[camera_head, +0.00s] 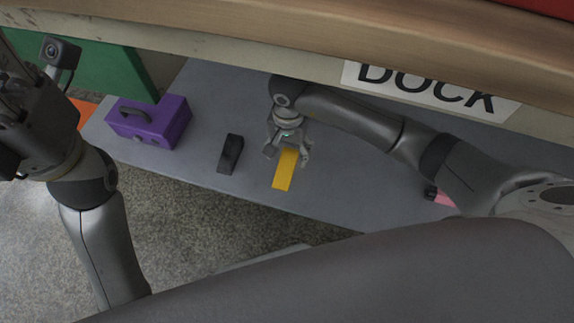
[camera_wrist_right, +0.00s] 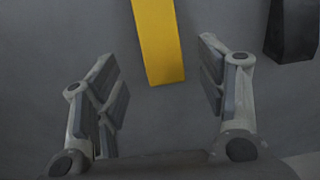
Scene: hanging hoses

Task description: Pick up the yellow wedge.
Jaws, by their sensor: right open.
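The yellow wedge (camera_head: 285,171) lies on the grey shelf surface in the head view, long and flat, its near end close to the front edge. My right gripper (camera_head: 287,154) is over its far end, fingers spread to either side. In the right wrist view the wedge (camera_wrist_right: 158,40) enters from the top, and its end reaches between the open fingertips of my right gripper (camera_wrist_right: 158,68). I see no finger touching it. My left arm is at the left of the head view; its gripper's fingers are not clearly visible.
A black block (camera_head: 230,154) lies left of the wedge and shows in the wrist view (camera_wrist_right: 292,28). A purple toolbox (camera_head: 148,121) stands further left on the grey shelf (camera_head: 335,205). A pink object (camera_head: 444,199) is partly hidden by my right arm. A beam with a DOCK sign (camera_head: 430,90) overhangs the back.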

